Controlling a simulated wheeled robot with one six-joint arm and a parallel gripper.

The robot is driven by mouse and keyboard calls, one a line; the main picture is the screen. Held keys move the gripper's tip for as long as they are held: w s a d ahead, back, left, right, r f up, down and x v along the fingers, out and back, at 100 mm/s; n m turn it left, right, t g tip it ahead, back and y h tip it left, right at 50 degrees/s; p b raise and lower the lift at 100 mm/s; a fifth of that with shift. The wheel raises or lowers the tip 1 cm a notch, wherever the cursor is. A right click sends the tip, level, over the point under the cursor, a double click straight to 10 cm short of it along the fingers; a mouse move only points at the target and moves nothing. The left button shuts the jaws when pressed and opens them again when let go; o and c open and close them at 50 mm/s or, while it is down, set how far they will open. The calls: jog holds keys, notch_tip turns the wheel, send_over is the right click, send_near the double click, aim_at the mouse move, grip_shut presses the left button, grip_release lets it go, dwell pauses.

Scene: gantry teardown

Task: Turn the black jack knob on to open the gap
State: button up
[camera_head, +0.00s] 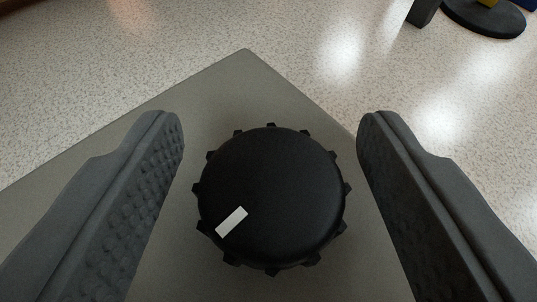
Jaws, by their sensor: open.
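The black jack knob (275,190) is round with small ridges around its rim. A white mark (231,222) on its top points to the lower left. The knob stands between the two fingers of my gripper (270,150), which is open. The grey, dimpled fingers lie to the left and right of the knob, with a gap on each side and no visible contact. Whatever is under the knob is hidden by it.
The knob is over a flat grey plate (240,85) whose corner points toward the top of the picture. Beyond it is speckled, shiny floor (80,80). A dark round base (485,17) with a yellow part stands at the top right.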

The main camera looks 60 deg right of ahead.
jog(key=shift+a, duration=0.1)
jog(key=v, duration=1.7)
jog(key=shift+r, duration=0.2)
jog(key=shift+s, duration=0.1)
jog(key=d+n+t+y, duration=0.4)
jog(key=d+n+t, duration=0.15)
jog(key=d, duration=0.65)
jog(key=s+d+n+y, duration=0.2)
jog(key=s+n+y, duration=0.4)
jog(key=s+y, duration=0.15)
jog(key=shift+n+t+y, duration=0.25)
jog(key=shift+t, duration=0.2)
jog(key=x, duration=1.7)
jog(key=shift+w+f, duration=0.1)
